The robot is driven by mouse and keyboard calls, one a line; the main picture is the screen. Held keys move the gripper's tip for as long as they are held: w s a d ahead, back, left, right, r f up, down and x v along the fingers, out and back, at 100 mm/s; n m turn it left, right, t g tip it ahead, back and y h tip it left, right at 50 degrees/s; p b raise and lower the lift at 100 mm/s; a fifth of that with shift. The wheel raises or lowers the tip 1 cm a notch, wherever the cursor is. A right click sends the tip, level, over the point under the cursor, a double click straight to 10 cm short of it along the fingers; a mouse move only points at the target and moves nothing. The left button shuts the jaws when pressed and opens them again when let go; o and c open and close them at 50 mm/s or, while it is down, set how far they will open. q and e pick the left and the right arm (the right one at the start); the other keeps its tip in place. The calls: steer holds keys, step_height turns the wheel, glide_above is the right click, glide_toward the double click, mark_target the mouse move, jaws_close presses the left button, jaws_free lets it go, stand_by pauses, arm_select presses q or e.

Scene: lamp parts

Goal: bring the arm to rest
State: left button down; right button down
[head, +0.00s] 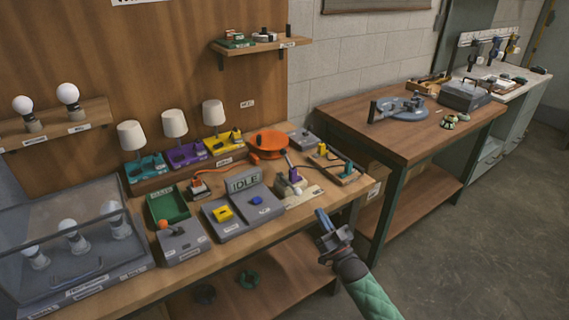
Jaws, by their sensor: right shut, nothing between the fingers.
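My right gripper (325,222) is in the head view at the front edge of the workbench, right of the middle. Its arm comes up from the bottom with a green padded sleeve (369,296). The fingers are shut with nothing between them. They point up and left, apart from the parts on the bench as far as I can see. My left gripper is not in view. Three small lamps with white shades stand at the back of the bench, on teal, purple and yellow bases; the middle one (174,124) is on purple.
The bench (237,241) holds a clear case (30,235) with bulbs, a green tray (168,203), an "IDLE" display (243,181) and an orange reel (269,142). A second wooden table (423,141) stands at the right. Open floor (480,240) lies at the lower right.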

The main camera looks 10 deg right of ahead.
steer(key=s+a+f+g+h, duration=0.25)
steer(key=s+f+g, duration=0.3)
steer(key=f, duration=0.65)
steer(key=s+a+f+g+h, duration=0.2)
steer(key=s+a+f+g, duration=0.3)
steer(key=f, duration=0.7)
steer(key=s+a+f+g, duration=0.1)
steer(key=s+f+g, duration=0.2)
steer(key=s, duration=0.6)
steer(key=s+a+f+g+h, duration=0.1)
steer(key=s+f+g, duration=0.3)
steer(key=s, duration=0.5)
steer(key=s+a+f+g, duration=0.2)
steer(key=s+f, duration=0.3)
steer(key=s, duration=0.5)
steer(key=shift+f+n+g, duration=0.3)
steer(key=shift+f+g, duration=0.1)
steer(key=shift+g, duration=0.45)
steer(key=shift+w+h, duration=0.15)
steer(key=shift+h, duration=0.1)
